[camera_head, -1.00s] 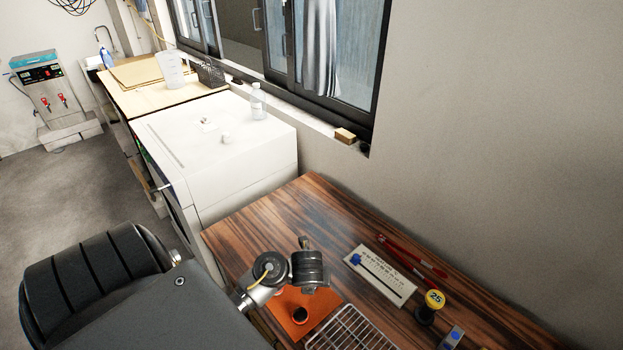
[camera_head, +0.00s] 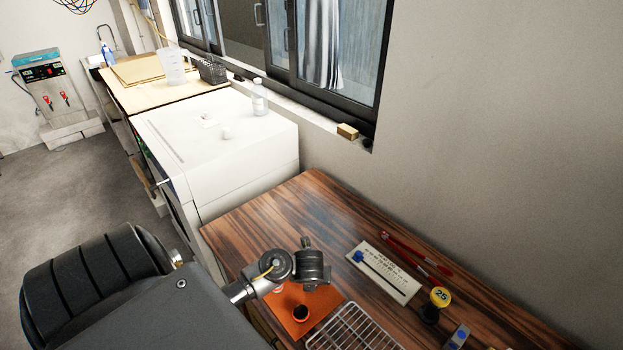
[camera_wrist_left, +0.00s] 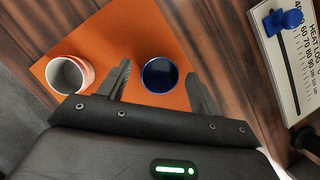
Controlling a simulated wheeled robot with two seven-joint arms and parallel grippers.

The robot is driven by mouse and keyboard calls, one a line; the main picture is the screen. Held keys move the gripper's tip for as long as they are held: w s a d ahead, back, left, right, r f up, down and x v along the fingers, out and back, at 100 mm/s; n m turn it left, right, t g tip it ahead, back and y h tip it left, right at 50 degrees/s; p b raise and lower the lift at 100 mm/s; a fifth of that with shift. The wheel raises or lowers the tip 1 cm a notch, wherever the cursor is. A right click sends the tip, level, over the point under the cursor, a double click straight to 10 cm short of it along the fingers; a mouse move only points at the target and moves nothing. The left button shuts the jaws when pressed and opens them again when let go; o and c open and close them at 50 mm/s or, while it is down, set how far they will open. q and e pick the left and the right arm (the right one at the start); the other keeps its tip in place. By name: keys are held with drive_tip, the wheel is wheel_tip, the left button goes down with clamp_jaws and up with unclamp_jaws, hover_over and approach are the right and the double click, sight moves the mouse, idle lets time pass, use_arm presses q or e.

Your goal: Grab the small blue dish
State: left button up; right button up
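The small blue dish (camera_wrist_left: 160,75) is round with a blue rim and a dark inside. In the left wrist view it stands on an orange mat (camera_wrist_left: 120,38). My left gripper (camera_wrist_left: 159,69) is open, with one finger to either side of the dish in that view. I cannot tell how far above it the fingertips are. A white dish with an orange-red side (camera_wrist_left: 70,74) stands left of the left finger. In the head view my arm's wrist hangs over the mat (camera_head: 325,298) and hides the fingers. A dark-looking round dish (camera_head: 300,314) shows below it. My right gripper is out of view.
A wire rack (camera_head: 352,332) lies right of the mat. A white oven (camera_head: 225,150) stands beyond the table.

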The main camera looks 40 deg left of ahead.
use_arm(q)
drive_tip(key=c, duration=1)
drive_tip(key=shift+r+p, duration=0.35)
drive_tip(key=shift+r, duration=0.2)
wheel_tip(320, 180, up, 3)
drive_tip(key=shift+r+p, duration=0.1)
drive_tip(key=shift+p, duration=0.85)
drive_tip(key=s+r+p, duration=0.2)
drive_tip(key=s+r, duration=0.1)
drive_tip(key=s, duration=0.1)
drive_tip(key=s+a+r+p, duration=0.1)
drive_tip(key=s+r+p, duration=0.1)
drive_tip(key=s, duration=0.3)
drive_tip(key=s+r+p, duration=0.3)
drive_tip(key=s, duration=0.2)
drive_tip(key=shift+a+r, duration=0.15)
drive_tip(key=shift+r, duration=0.2)
